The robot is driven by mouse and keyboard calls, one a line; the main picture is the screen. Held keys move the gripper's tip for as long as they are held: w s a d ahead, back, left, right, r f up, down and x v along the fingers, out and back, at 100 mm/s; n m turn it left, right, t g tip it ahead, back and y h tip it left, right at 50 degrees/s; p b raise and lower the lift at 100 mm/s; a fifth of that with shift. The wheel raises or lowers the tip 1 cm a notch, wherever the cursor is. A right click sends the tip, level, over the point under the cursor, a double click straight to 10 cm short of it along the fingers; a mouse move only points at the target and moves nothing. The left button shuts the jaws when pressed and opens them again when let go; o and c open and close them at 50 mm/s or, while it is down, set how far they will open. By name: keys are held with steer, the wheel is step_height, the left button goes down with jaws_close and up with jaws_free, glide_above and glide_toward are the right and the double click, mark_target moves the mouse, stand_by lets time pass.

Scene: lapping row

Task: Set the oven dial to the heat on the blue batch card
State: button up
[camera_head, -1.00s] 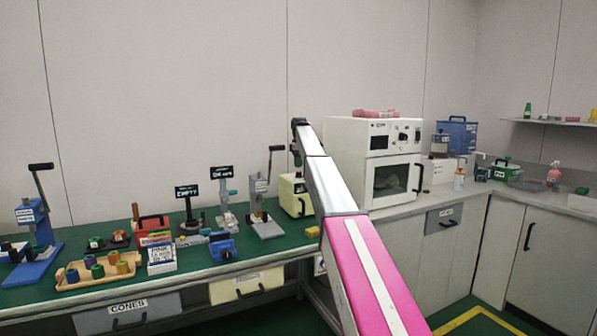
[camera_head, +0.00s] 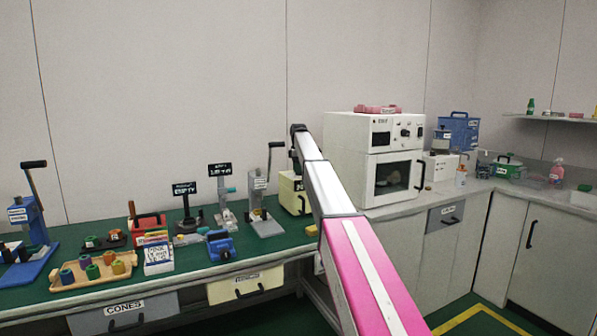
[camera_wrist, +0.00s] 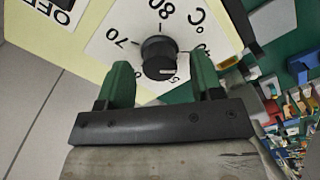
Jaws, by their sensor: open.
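In the wrist view a black round dial (camera_wrist: 158,58) with a white mark sits on a white scale plate (camera_wrist: 98,47) with 70, 80 and °C. The plate is on a cream box, which seems to be the cream box (camera_head: 289,188) behind my arm in the head view. My gripper (camera_wrist: 165,72) is open, its green fingers apart on either side of the dial's near edge. I cannot make out a blue batch card; several coloured cards (camera_head: 152,238) stand in a holder on the bench.
A white oven-like cabinet (camera_head: 345,165) with a window and knobs stands right of my arm. An OFF label shows beside the dial plate.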

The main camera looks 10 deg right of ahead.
steer(key=shift+f, duration=0.65)
steer(key=c, duration=0.9)
steer(key=m, duration=0.6)
steer(key=shift+m, duration=0.3)
steer(key=m, duration=0.6)
steer(key=shift+d+r, duration=0.1)
steer(key=shift+m, duration=0.4)
steer(key=o, duration=0.9)
